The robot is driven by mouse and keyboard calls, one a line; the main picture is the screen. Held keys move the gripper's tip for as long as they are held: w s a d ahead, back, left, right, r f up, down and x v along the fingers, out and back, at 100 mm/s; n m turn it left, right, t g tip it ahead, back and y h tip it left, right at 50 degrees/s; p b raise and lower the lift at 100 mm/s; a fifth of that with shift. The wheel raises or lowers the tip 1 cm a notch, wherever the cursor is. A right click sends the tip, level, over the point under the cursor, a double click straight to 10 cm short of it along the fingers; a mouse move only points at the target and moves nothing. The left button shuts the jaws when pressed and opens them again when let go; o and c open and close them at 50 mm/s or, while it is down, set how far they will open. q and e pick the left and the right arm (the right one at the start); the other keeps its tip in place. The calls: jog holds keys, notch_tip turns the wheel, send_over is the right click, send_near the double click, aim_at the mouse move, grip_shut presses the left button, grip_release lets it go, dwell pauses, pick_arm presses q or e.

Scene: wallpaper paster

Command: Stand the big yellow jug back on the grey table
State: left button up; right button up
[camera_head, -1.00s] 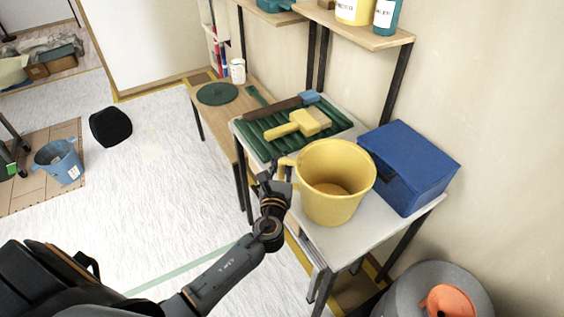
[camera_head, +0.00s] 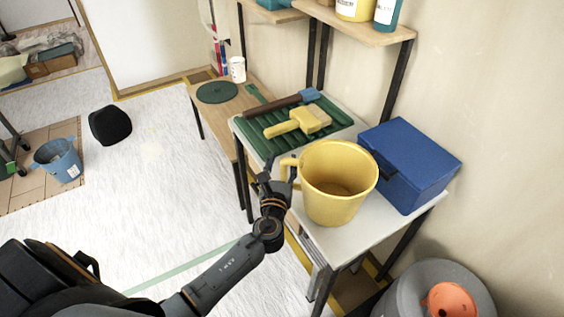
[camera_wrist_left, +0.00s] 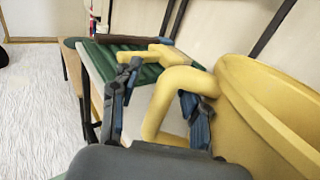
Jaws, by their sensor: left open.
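The big yellow jug (camera_head: 338,190) stands upright on the grey table (camera_head: 348,243), its handle toward the left. My left gripper (camera_head: 279,170) is open at the jug's handle. In the left wrist view, the gripper's fingers (camera_wrist_left: 160,82) lie on either side of the yellow handle (camera_wrist_left: 157,115). The right-hand finger is inside the handle loop, between the handle and the jug's wall (camera_wrist_left: 272,112). The handle's lower end is hidden behind the gripper. My right gripper is out of view.
A blue box (camera_head: 410,165) stands close behind the jug, to the right. A green ribbed tray (camera_head: 262,145) with a yellow-headed brush (camera_head: 305,121) and a roller lies on the far part of the table. A grey bin (camera_head: 400,300) stands at the lower right.

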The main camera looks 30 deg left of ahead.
pick_arm(q)
jog(key=v, duration=1.2)
